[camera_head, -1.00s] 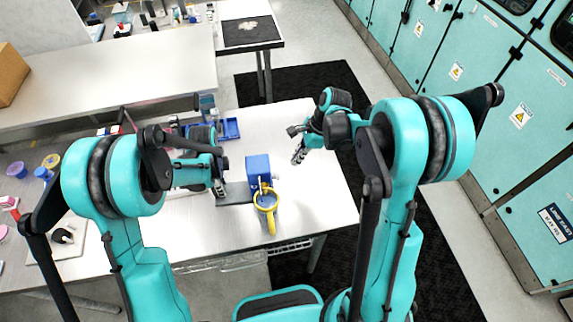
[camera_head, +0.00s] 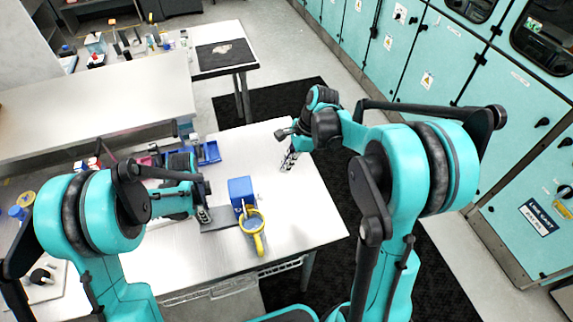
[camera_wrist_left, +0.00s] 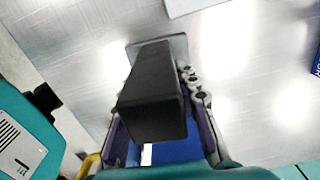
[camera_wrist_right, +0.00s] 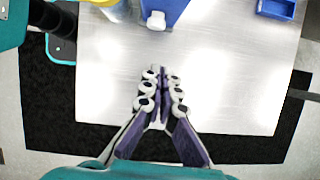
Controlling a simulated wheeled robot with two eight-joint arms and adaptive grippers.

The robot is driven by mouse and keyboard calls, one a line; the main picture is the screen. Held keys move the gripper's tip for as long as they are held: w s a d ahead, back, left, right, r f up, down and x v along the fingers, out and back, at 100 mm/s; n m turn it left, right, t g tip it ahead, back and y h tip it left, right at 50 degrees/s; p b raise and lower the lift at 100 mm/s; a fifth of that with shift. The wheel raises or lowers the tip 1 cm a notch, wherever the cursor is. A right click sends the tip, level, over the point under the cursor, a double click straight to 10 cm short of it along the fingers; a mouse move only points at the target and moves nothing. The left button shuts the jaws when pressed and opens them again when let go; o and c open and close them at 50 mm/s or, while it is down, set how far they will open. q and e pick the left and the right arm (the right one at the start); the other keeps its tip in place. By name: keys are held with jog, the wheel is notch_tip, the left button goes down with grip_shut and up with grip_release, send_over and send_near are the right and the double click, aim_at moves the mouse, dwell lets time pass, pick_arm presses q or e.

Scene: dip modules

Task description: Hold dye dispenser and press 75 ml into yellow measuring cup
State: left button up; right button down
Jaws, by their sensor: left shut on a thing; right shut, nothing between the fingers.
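The blue dye dispenser (camera_head: 240,189) stands on the white table. It also shows at the top of the right wrist view (camera_wrist_right: 168,8). The yellow measuring cup (camera_head: 261,241), with a yellow rim and handle, is at the dispenser's front, its handle towards me. My left gripper (camera_head: 204,215) is beside the dispenser on the left. In the left wrist view it is shut on a dark block (camera_wrist_left: 152,100) that looks like part of the dispenser; blue shows below it. My right gripper (camera_head: 287,162) is shut and empty, apart from the dispenser, to its right; its fingertips meet in the right wrist view (camera_wrist_right: 161,72).
A blue tray (camera_head: 209,153) lies behind on the table. A dark flat plate (camera_head: 220,218) lies left of the dispenser. The table's right part (camera_head: 310,215) is clear. Teal cabinets (camera_head: 440,70) stand to the right beyond a black floor mat (camera_head: 330,290).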

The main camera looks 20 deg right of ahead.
aim_at(261, 196)
jog(key=shift+s+d, duration=0.3)
jog(key=shift+d, duration=0.6)
jog(key=a+f, duration=0.7)
jog(key=f, duration=0.2)
jog(key=shift+w+a+f, duration=0.15)
jog(key=shift+w+a, duration=0.15)
jog(key=shift+a, duration=0.1)
